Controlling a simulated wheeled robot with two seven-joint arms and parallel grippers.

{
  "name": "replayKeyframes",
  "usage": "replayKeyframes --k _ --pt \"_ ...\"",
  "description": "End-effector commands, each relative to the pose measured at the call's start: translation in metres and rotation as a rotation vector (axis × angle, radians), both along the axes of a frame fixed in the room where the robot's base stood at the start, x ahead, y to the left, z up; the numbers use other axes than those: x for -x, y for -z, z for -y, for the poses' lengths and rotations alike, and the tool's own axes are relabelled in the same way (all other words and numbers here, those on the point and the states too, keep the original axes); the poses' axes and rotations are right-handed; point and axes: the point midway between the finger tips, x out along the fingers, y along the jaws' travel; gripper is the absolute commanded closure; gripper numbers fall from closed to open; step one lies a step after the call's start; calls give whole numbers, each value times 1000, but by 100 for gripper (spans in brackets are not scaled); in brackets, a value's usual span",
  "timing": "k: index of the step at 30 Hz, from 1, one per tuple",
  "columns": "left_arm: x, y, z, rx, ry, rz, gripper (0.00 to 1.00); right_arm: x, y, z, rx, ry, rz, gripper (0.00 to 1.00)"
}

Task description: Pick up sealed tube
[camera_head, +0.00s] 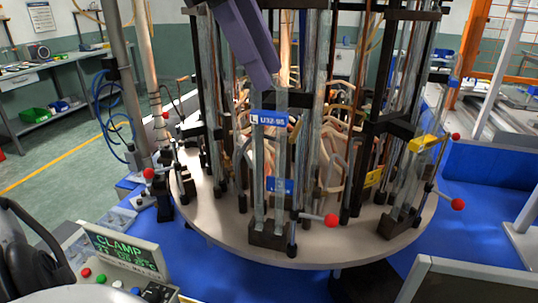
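A clear glass tube (259,200) with two upright legs stands in a dark holder at the front of the round carousel table (230,237). A blue label reading U32-95 (270,119) is at its upper part, and a smaller blue tag is lower down. My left gripper (269,80) shows as two purple fingers slanting down from the top edge. Their tips overlap the tube just above the label. I cannot tell whether they touch or grip it. My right gripper is not in view.
More glass tubes in dark posts and glowing orange curved parts crowd the carousel. Red-knobbed levers (331,220) stick out from its rim. A control box (120,260) reading CLAMP is at lower left. A yellow tag (424,143) marks a tube at right.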

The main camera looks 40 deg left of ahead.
Motion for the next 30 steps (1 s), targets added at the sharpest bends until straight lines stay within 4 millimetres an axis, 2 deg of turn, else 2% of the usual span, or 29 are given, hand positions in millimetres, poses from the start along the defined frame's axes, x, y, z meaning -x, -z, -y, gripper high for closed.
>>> replayKeyframes --k 9,15,16,30 --pt "-2 6 2 2 0 1 65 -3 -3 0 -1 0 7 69" --pt "-2 6 2 2 0 1 99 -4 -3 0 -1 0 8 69" --pt "-2 6 2 2 0 1 100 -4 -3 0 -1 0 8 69" --pt "-3 1 2 0 -1 3 100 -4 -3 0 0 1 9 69"
